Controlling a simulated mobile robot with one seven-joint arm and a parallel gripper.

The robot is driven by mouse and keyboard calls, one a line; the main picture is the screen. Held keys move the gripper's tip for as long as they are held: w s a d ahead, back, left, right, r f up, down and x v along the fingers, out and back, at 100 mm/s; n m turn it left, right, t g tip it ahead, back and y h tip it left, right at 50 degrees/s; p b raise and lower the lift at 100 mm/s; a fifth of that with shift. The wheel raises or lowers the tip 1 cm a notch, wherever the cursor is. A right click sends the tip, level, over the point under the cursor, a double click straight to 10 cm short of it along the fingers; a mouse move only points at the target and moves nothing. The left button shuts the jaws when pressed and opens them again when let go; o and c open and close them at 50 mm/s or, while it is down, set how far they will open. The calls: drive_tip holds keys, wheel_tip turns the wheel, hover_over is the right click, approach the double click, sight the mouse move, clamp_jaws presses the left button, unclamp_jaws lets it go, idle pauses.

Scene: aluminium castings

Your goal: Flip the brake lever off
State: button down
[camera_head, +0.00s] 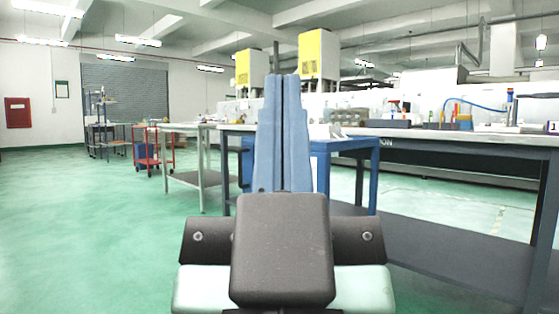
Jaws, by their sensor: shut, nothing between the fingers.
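My gripper (283,80) is in the middle of the picture. Its two long blue fingers point up and away and lie side by side, shut with nothing between them. A brake lever cannot be made out in this view. My gripper hides part of the floor and furniture behind it.
A blue-framed cart (346,146) stands just beyond my gripper to the right. A long dark workbench (450,138) fills the right side, with tools and parts on top. A steel table (188,180) and a red trolley (143,147) stand at the left. Green floor (90,230) is free at the left front.

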wheel_tip(320, 180, up, 26)
drive_tip(key=p, duration=2.3)
drive_tip(key=shift+f, duration=0.2)
drive_tip(key=shift+w, duration=0.1)
